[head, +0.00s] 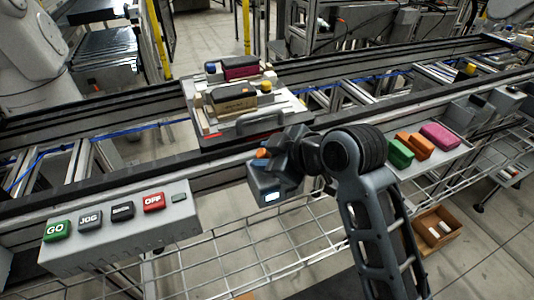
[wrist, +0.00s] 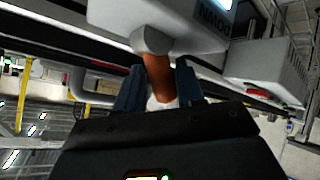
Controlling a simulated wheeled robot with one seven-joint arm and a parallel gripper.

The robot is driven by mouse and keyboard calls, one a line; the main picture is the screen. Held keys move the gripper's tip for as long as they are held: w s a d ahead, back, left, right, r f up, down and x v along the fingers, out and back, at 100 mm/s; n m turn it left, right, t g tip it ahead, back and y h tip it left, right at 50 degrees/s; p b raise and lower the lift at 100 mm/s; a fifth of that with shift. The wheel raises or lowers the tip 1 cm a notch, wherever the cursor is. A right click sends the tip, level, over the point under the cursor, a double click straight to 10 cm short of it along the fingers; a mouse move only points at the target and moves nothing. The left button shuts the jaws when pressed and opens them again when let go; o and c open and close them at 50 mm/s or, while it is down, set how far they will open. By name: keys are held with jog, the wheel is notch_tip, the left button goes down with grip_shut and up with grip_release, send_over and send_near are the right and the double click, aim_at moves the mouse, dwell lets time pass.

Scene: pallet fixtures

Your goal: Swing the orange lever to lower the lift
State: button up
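The orange lever (wrist: 158,74) hangs from a rounded hub on a pale box (wrist: 180,22) labelled DOWN in the wrist view. My gripper (wrist: 160,80) has one dark finger on each side of the lever, and the lever fills the gap between them. In the head view my gripper (head: 285,152) is at the lift control box (head: 272,190), which has a small lit display. Only a bit of orange (head: 262,153) shows there; my gripper and wrist hide most of the lever and box.
A pallet (head: 250,118) with a handle and several parts sits on the conveyor (head: 80,125) just behind. A button panel (head: 125,235) stands at the front left. A tray (head: 455,150) with coloured blocks lies to the right of my arm. Wire mesh (head: 220,262) spreads below.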

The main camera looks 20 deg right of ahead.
jog(key=shift+o, duration=1.1)
jog(key=shift+r, duration=0.1)
jog(key=v, duration=0.7)
jog(key=shift+s+d+r, duration=0.15)
jog(key=shift+s+r, duration=0.05)
jog(key=shift+s, duration=0.1)
jog(key=s+d+f+m+t+h, duration=0.25)
jog(key=s+f+m, duration=0.35)
jog(key=s+f, duration=0.6)
jog(key=s+r+m+t, duration=0.1)
jog(key=s+r+m, duration=0.1)
jog(key=s, duration=0.9)
jog(key=s+r+m+t+h, duration=0.1)
jog(key=s+r, duration=0.4)
jog(key=s, duration=0.6)
jog(key=shift+s+m, duration=0.25)
jog(key=shift+m, duration=0.25)
